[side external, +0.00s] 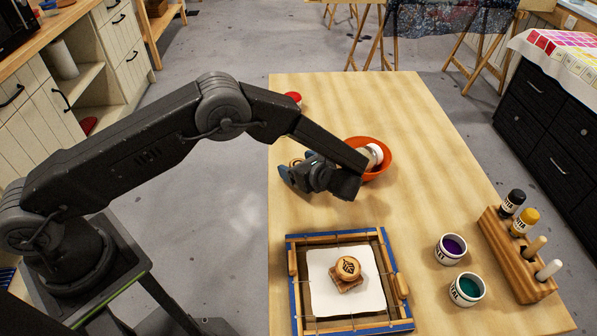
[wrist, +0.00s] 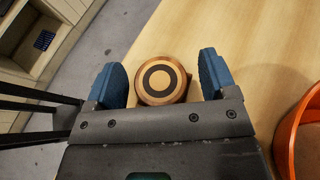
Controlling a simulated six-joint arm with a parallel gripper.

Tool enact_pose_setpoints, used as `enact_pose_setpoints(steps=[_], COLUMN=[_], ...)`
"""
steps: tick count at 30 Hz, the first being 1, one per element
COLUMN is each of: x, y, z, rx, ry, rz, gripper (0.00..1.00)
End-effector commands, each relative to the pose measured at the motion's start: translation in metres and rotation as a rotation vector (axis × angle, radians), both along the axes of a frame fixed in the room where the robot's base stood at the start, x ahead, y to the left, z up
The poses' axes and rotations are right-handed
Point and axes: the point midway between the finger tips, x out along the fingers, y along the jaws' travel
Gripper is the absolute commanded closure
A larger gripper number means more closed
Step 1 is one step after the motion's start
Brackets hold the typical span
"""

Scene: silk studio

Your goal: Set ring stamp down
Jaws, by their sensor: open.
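The ring stamp (wrist: 160,81) is a round wooden stamp with a dark ring on its top. In the wrist view it stands on the table near its left edge, between the two blue fingers of my gripper (wrist: 160,64). The fingers are open, with a gap on each side of the stamp. In the side view my gripper (side external: 297,168) is low over the table's left edge, and only a small brown part of the stamp (side external: 296,161) shows behind it.
An orange bowl (side external: 377,173) with white things in it stands right behind my gripper. In front, a wooden frame (side external: 290,262) holds a white cloth (side external: 322,296) with a leaf stamp (side external: 347,268). Paint pots (side external: 450,249) and a bottle rack (side external: 512,262) stand at the right.

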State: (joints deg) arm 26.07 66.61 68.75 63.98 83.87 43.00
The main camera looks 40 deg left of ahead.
Motion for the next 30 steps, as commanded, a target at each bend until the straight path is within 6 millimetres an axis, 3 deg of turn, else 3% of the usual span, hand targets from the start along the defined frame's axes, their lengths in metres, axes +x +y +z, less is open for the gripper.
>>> enact_pose_setpoints(steps=[2,20,30], x=[-0.0001,-0.0001,0.0003], y=[-0.0004,-0.0008,-0.0008], z=[0.0001,0.0005,0.0089], rx=[0.000,0.000,-0.001], ry=[0.000,0.000,-0.001], rz=[0.000,0.000,0.000], gripper=[0.22,0.78,0.78])
